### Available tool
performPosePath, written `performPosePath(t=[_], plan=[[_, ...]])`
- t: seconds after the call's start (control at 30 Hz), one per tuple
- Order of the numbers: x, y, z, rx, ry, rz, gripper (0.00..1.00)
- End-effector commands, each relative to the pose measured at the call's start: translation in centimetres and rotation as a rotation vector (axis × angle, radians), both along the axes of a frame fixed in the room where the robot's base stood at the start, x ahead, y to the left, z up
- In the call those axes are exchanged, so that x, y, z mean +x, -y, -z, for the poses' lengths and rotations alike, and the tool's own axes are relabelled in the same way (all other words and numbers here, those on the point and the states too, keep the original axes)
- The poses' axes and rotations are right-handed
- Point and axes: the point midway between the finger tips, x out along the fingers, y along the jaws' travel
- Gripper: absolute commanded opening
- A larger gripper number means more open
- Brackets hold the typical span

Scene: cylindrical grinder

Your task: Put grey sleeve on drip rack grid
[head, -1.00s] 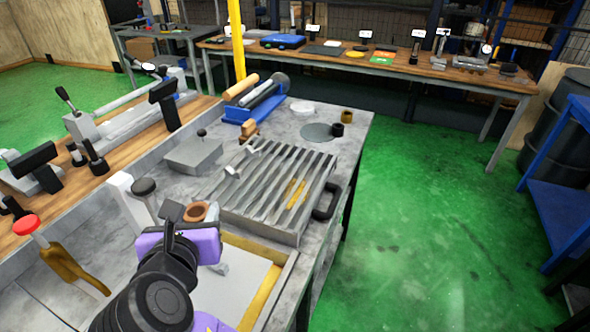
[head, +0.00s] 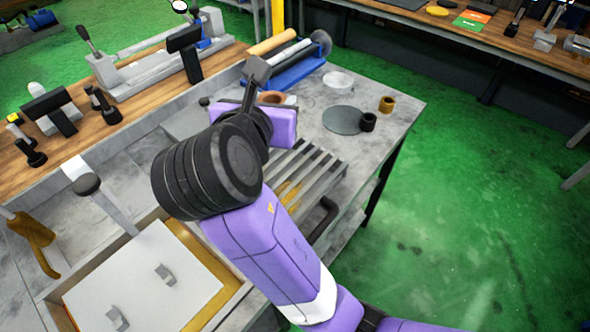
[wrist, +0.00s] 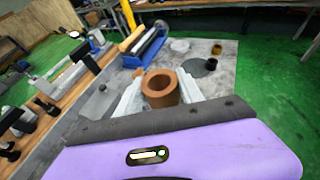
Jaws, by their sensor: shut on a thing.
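A copper-brown sleeve (wrist: 161,88) is held upright between the two pale fingers of my gripper (wrist: 162,92) in the wrist view. Its top rim (head: 272,97) shows just beyond my wrist in the head view. No clearly grey sleeve shows. A small black ring (head: 368,122) and a brass ring (head: 386,104) stand on the bench to the right. The drip rack grid (head: 318,168), a grey slatted rack, lies partly hidden behind my arm. The sleeve appears raised near the rack's far end; its height over it I cannot tell.
A blue stand with rollers (head: 290,65) is at the back of the bench. A white dish (head: 338,80) and a grey disc (head: 342,120) lie right of it. A tray with a white plate (head: 145,285) is at front left. A black handle (head: 322,215) sticks out from the rack.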

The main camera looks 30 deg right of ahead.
Motion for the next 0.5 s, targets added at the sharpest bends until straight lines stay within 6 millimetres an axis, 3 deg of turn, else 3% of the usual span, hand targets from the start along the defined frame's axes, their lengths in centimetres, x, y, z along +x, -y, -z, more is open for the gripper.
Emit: performPosePath(t=[0.17, 0.5], plan=[[-0.1, 0.0, 2.9, -0.003, -0.004, -0.008, 0.0], [-0.2, 0.0, 11.1, -0.003, -0.004, -0.007, 0.0]])
